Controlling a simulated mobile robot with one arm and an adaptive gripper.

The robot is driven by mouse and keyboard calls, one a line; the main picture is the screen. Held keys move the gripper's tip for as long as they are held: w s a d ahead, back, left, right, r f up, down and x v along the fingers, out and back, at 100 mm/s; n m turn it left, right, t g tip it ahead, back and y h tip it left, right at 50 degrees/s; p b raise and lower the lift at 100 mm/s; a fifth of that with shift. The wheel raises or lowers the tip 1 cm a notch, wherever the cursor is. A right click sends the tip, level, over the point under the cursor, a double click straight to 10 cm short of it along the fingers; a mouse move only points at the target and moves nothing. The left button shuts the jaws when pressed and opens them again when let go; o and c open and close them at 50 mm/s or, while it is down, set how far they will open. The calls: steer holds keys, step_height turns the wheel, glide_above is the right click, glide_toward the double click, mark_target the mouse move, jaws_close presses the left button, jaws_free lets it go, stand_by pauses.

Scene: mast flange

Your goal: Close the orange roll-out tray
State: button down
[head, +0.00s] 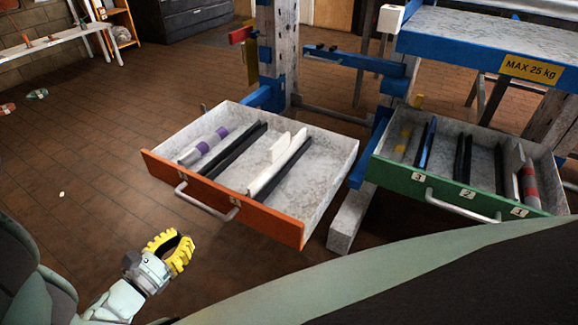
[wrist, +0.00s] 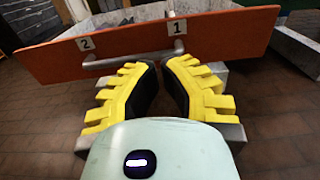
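The orange roll-out tray (head: 279,221) stands pulled out from the blue rack in the head view, with its grey handle (head: 205,204) on the front. Its orange front (wrist: 230,40) fills the top of the wrist view, with labels 2 and 1 and the handle (wrist: 133,58). My gripper (head: 184,243) has yellow fingers and is in front of the tray, lower in the picture than the handle and apart from it. In the wrist view my gripper (wrist: 160,66) is open, with an empty gap between the fingers and the handle beyond the tips.
The tray holds dark dividers, a white divider (head: 279,165) and a grey cylinder with purple bands (head: 203,146). A green tray (head: 450,188) is also out at the right. A grey-white foot beam (head: 348,222) lies between the trays. The brown tiled floor at left is mostly clear.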

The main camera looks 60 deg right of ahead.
mark_target(226, 195)
steer(key=d+b, duration=0.1)
steer(key=d, duration=0.3)
steer(key=d+b, duration=0.1)
steer(key=d, duration=0.3)
steer(key=d+b, duration=0.2)
steer(key=d, duration=0.2)
steer(key=shift+w+d+f, duration=0.1)
steer(key=shift+w+d, duration=0.25)
steer(key=shift+w, duration=0.05)
steer(key=shift+d, duration=0.6)
steer(key=shift+b, duration=0.3)
